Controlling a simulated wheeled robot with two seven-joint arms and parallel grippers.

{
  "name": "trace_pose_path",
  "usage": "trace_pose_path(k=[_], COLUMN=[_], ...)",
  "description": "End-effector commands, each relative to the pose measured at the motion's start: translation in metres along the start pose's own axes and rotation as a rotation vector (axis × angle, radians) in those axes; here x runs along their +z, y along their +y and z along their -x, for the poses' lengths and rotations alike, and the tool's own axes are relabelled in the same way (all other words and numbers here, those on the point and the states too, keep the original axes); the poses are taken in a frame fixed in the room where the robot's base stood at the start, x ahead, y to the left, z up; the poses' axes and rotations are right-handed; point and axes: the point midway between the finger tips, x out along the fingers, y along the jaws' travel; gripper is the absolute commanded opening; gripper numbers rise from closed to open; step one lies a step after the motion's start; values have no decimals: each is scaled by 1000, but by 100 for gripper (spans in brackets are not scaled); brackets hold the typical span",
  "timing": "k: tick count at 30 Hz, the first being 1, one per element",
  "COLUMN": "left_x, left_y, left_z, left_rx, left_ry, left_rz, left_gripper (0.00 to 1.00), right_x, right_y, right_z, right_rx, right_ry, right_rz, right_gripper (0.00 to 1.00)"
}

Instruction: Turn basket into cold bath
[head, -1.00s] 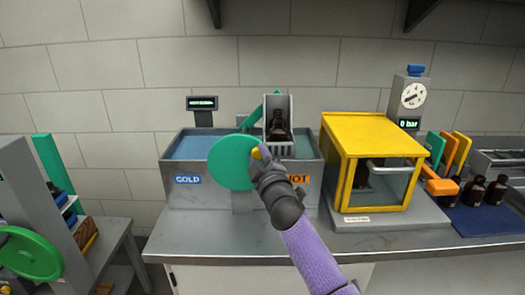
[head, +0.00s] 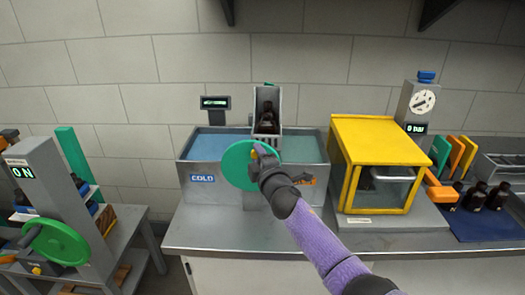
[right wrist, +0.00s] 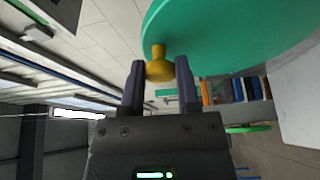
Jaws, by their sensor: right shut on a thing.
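The wire-sided basket (head: 266,95) with amber bottles (head: 267,122) in it hangs high over the middle of the twin tank, near the divider. The cold bath (head: 212,146) is on the left, marked COLD; the hot bath (head: 303,148) is on the right, its label mostly hidden by my gripper. A green wheel (head: 236,166) stands in front of the tank. My right gripper (head: 262,152) is shut on the wheel's yellow knob (right wrist: 159,66), seen between the fingers in the right wrist view. My left gripper is not in view.
A yellow cabinet (head: 377,140) with a glass door stands to the right, beside a gauge column (head: 415,118). Several amber bottles stand on a blue mat (head: 465,223) at far right. A second green wheel (head: 58,242) is on a low stand at left.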

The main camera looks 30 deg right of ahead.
Motion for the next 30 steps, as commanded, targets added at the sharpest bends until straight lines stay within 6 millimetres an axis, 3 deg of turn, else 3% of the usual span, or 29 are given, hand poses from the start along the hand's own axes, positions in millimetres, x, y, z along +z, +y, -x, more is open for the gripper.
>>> trace_pose_path(k=[12,30], left_x=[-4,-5], left_y=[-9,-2], left_z=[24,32], left_rx=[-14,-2], left_ry=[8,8], left_rz=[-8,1], left_gripper=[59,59], right_x=[-11,-15], right_y=[6,3], right_z=[-5,-6], right_rx=[-59,-90], right_ry=[1,1], right_rz=[152,222], right_gripper=[0,0])
